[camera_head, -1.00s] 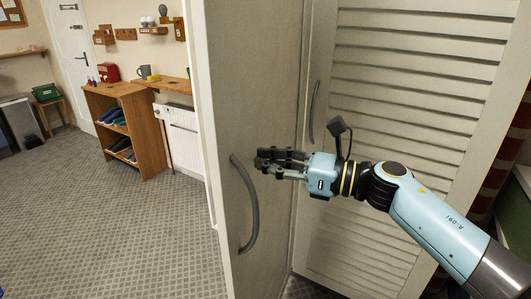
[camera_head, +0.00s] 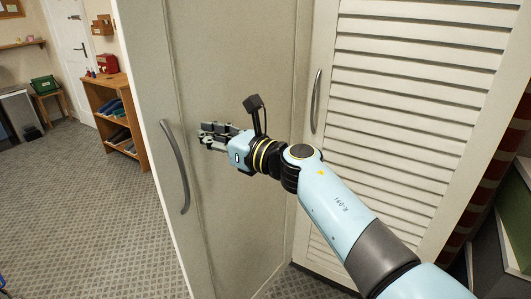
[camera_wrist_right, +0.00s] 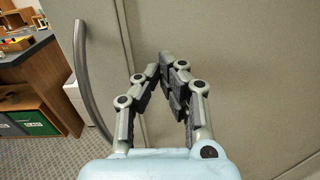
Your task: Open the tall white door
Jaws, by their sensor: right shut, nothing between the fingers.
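The tall white door (camera_head: 235,65) is the plain panel at middle left in the head view, standing at an angle to the louvred white door (camera_head: 415,120). A curved grey handle (camera_head: 176,165) is near its left edge; it also shows at the left in the wrist view (camera_wrist_right: 88,85). My right gripper (camera_head: 203,135) is in front of the panel, just right of the handle and apart from it. Its fingers are shut and empty, with the tips together in the wrist view (camera_wrist_right: 168,62). I cannot tell whether they touch the panel. My left gripper is not in view.
The louvred door has its own upright handle (camera_head: 316,100). A wooden shelf unit (camera_head: 105,95) with bins stands beyond the panel's left edge. Patterned carpet (camera_head: 75,215) is clear at the left. A red and white striped post (camera_head: 490,185) stands at the right.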

